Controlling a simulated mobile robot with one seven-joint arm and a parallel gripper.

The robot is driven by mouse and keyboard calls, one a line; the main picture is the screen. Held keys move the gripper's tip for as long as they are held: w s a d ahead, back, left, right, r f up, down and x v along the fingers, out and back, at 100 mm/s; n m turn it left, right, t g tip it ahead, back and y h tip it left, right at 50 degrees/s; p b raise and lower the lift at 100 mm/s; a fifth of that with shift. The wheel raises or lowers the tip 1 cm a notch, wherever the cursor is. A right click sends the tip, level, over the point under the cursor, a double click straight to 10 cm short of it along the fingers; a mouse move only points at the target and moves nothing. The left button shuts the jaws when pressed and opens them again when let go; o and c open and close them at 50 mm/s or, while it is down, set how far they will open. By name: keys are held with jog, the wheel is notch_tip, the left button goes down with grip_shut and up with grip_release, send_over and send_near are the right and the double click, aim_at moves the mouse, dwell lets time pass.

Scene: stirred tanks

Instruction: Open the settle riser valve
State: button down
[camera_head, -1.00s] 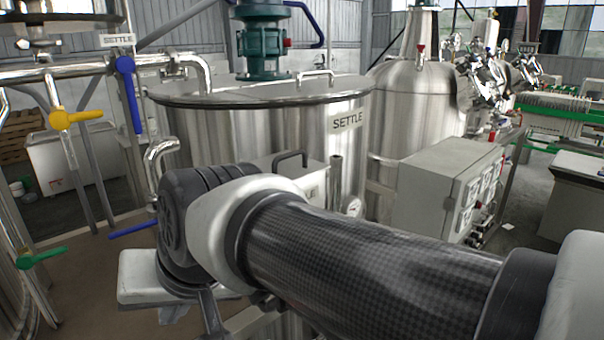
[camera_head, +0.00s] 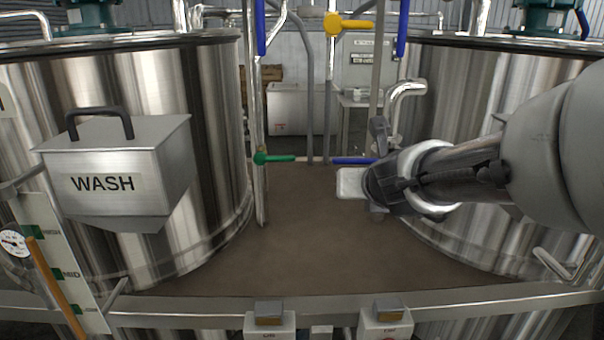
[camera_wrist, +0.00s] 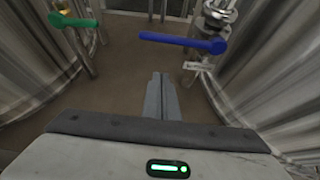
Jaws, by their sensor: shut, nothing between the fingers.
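A blue lever (camera_head: 352,160) lies level at the lower pipework, left of the right-hand tank (camera_head: 450,110). It also shows in the wrist view (camera_wrist: 183,42), ahead of my gripper, joined at its right end to a metal valve body (camera_wrist: 218,20). A small pale tag (camera_wrist: 200,65) hangs below it, too small to read. Another blue lever (camera_head: 402,28) hangs upright higher on the same side. No label here shows which is the settle riser valve. My gripper (camera_wrist: 160,78) is shut and empty, apart from the level blue lever.
A green lever (camera_head: 275,158) is left of the blue one; a yellow lever (camera_head: 348,25) is above. The WASH box (camera_head: 120,170) is on the left tank (camera_head: 215,100). The brown deck (camera_head: 300,230) between the tanks is clear.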

aim_at(362, 161)
jog(key=f+b+x, duration=0.1)
jog(key=b+x, duration=0.2)
jog(key=x, duration=0.3)
jog(key=shift+w+r+p, duration=0.25)
jog(key=shift+r+p, duration=0.9)
jog(key=shift+r, duration=0.05)
jog(key=shift+w+r+p, duration=0.25)
jog(key=shift+r+p, duration=0.85)
jog(key=shift+r, duration=0.1)
